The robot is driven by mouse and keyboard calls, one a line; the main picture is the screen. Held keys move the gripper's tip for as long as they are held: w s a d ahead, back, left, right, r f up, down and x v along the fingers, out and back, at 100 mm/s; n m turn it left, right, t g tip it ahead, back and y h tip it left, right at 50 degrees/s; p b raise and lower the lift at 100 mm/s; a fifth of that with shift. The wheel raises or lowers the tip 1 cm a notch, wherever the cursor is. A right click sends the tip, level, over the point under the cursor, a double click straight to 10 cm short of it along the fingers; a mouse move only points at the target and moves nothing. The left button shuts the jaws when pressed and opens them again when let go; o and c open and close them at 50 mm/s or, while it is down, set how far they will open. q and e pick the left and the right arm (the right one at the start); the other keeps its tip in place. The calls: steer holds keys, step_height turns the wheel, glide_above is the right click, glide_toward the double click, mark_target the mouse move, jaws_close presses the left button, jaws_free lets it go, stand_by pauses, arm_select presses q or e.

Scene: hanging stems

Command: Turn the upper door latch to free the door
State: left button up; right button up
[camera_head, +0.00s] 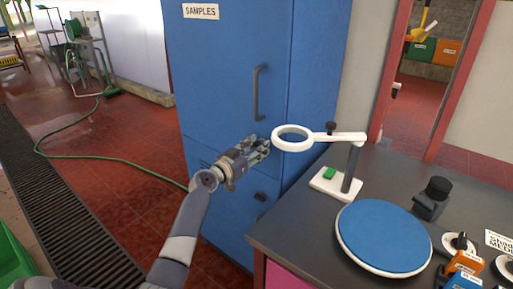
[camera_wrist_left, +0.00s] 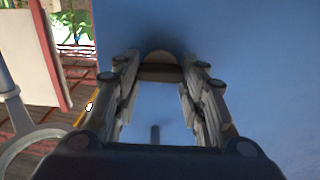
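The tall blue cabinet (camera_head: 225,75) carries a SAMPLES label and has a dark upright door handle (camera_head: 260,92). My left gripper (camera_head: 263,145) is in front of the door, below that handle, with its fingers apart. In the left wrist view, a rounded tan and dark piece (camera_wrist_left: 160,66) shows between the fingertips against the blue door; it looks like the upper latch. I cannot tell whether the fingers touch it. In the head view the gripper hides it. A grey bar end (camera_wrist_left: 155,135), probably the handle, shows between the fingers. My right gripper is out of view.
A white magnifier ring (camera_head: 292,139) on a stand is close to the right of my left gripper. The dark bench (camera_head: 300,235) holds a blue round plate (camera_head: 383,236). A lower dark knob (camera_head: 261,197) is on the cabinet. The floor to the left has a green hose (camera_head: 110,158).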

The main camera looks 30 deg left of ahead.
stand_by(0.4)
arm_select(q)
steer(key=n+b, duration=0.1)
steer(key=n, duration=0.8)
steer(key=shift+a+n, duration=0.15)
steer(key=shift+n, duration=0.15)
steer(key=n+p, duration=0.1)
steer(key=n, duration=0.2)
steer(key=shift+f+n, duration=0.1)
steer(key=shift+n, duration=0.2)
steer(key=n+p, duration=0.1)
steer(key=n, duration=0.3)
steer(key=shift+f+n, duration=0.1)
steer(key=shift+n, duration=0.2)
steer(key=o, duration=1.1)
steer(key=shift+c, duration=0.2)
